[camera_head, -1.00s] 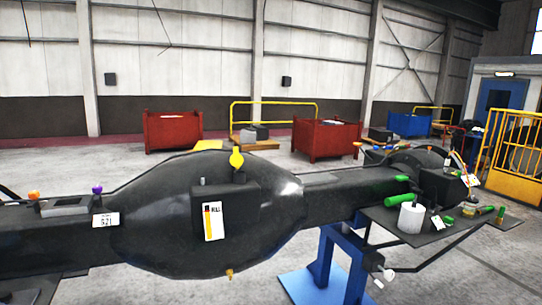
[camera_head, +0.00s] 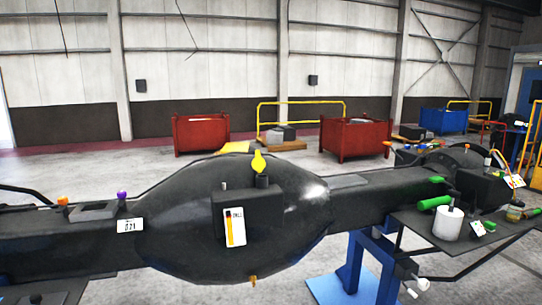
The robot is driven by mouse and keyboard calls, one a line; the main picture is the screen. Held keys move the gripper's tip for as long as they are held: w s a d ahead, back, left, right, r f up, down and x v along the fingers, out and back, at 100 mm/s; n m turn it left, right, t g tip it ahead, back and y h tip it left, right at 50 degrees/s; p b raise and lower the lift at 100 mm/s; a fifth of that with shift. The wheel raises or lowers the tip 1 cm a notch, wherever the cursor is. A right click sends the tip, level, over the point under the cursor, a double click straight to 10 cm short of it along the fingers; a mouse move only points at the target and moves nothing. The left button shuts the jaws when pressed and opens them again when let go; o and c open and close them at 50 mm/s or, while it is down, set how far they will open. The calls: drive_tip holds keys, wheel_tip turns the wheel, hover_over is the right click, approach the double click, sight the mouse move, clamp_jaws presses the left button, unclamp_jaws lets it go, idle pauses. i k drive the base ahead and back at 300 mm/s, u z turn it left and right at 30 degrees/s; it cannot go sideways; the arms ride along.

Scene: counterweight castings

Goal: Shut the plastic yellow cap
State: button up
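The yellow cap (camera_head: 258,162) stands up on top of the black casting (camera_head: 190,225), at the upper middle of its bulging part. It sits just above a dark short post and beside a small light peg. Whether the cap is open or shut is too small to tell. A smaller orange-yellow piece (camera_head: 253,281) shows at the casting's lower edge, and an orange one (camera_head: 62,200) stands at the far left. My gripper is not in view.
A tray (camera_head: 425,222) at the right holds a white roll (camera_head: 448,223) and green-handled items. A blue stand (camera_head: 370,268) is below the casting.

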sight(259, 164)
drive_tip(key=i, duration=0.85)
drive_tip(key=u, duration=0.05)
drive_tip(key=k, duration=0.65)
drive_tip(key=z, duration=0.35)
drive_tip(key=i, duration=1.05)
drive_tip(key=z, duration=0.3)
drive_tip(key=i, duration=1.5)
drive_tip(key=u, duration=1.05)
drive_tip(key=i, duration=0.95)
drive_tip(key=u, duration=0.55)
drive_tip(key=k, duration=0.65)
drive_tip(key=u, duration=0.05)
